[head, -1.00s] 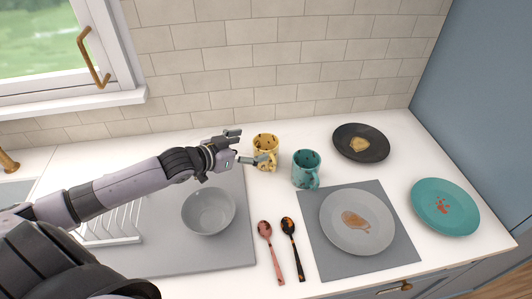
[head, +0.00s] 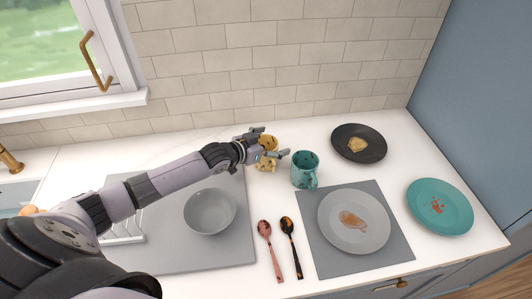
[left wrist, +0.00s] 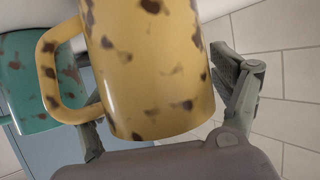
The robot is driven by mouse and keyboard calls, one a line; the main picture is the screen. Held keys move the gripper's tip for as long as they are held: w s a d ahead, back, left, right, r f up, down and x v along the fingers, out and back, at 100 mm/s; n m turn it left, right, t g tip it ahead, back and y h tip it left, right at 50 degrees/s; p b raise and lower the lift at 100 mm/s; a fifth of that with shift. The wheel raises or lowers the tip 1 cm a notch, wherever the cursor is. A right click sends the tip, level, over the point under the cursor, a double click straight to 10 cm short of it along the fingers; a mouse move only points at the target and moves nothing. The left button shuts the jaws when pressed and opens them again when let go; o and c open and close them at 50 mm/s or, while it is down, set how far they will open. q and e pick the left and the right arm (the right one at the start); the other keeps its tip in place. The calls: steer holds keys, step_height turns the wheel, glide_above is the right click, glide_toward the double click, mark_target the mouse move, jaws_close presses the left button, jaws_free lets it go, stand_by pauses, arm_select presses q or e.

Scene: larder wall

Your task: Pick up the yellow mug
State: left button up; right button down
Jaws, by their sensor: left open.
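The yellow mug (head: 268,143) with dark speckles stands on the white counter near the tiled wall, partly hidden behind my left gripper in the head view. My left gripper (head: 275,143) is open, with one finger on either side of the mug. In the left wrist view the yellow mug (left wrist: 150,65) fills the middle, its handle to the left. One finger of my left gripper (left wrist: 165,88) shows right of the mug, the other is partly hidden behind it. Whether the fingers touch it I cannot tell. My right gripper is not in view.
A teal mug (head: 305,168) stands close to the right of the yellow mug. A black plate (head: 374,153), a grey plate on a mat (head: 318,238) and a teal plate (head: 440,207) lie further right. A grey bowl (head: 209,212) and two spoons (head: 291,250) are nearer the front.

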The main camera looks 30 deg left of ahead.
arm_select(q)
steer(key=shift+s, duration=0.1)
steer(key=shift+c, duration=0.2)
steer(key=shift+c, duration=0.8)
steer(key=c, duration=1.2)
steer(key=shift+r, duration=0.1)
steer(key=shift+c, duration=0.6)
